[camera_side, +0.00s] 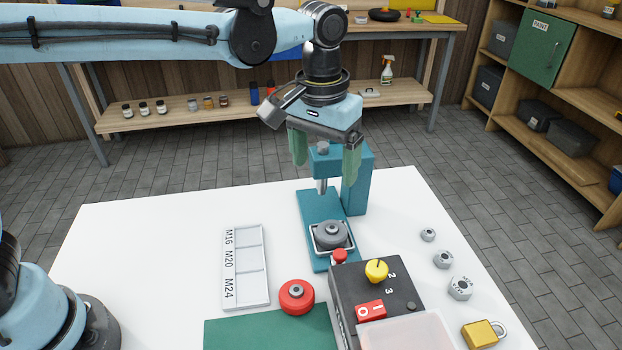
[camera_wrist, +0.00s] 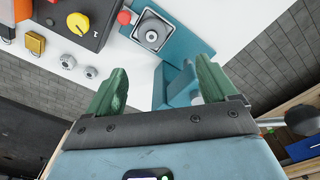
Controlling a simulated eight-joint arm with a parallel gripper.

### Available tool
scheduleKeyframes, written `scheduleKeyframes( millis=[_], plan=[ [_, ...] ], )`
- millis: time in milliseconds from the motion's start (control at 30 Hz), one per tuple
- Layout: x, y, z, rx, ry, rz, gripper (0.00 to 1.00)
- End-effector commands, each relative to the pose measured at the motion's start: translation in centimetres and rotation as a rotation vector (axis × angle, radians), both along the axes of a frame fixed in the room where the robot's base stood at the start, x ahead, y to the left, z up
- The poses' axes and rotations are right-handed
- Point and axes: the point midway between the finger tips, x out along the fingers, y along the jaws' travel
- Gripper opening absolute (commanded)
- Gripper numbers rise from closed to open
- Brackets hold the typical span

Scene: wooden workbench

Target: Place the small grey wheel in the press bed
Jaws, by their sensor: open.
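The small grey wheel (camera_side: 332,233) lies flat inside the square metal-framed press bed (camera_side: 314,247) at the front of the teal press (camera_side: 356,190). In the wrist view the grey wheel (camera_wrist: 152,34) also shows within the light square frame of the bed (camera_wrist: 136,36). My gripper (camera_side: 325,165) is open and empty, with green fingers pointing down. It hangs above the press, behind and higher than the wheel, and apart from it. In the wrist view my gripper's fingers (camera_wrist: 160,82) are spread wide with nothing between them but the bench and part of the press.
A red wheel (camera_side: 296,296) lies on the white bench, right of the labelled tray (camera_side: 246,267). A black control box (camera_side: 375,290) with a yellow knob stands in front of the press. Several nuts (camera_side: 443,259) and a brass padlock (camera_side: 483,334) lie at right. The bench's left is clear.

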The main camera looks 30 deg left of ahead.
Motion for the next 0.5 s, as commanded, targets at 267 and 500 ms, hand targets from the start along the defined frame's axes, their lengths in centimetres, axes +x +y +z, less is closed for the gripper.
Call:
scheduleKeyframes(
  millis=[267,500],
  plan=[
    [-3.1,7.8,1.7,-0.046,-0.185,0.009,0.86],
    [-7.1,13.5,0.9,-0.043,-0.363,0.011,0.86]
  ],
)
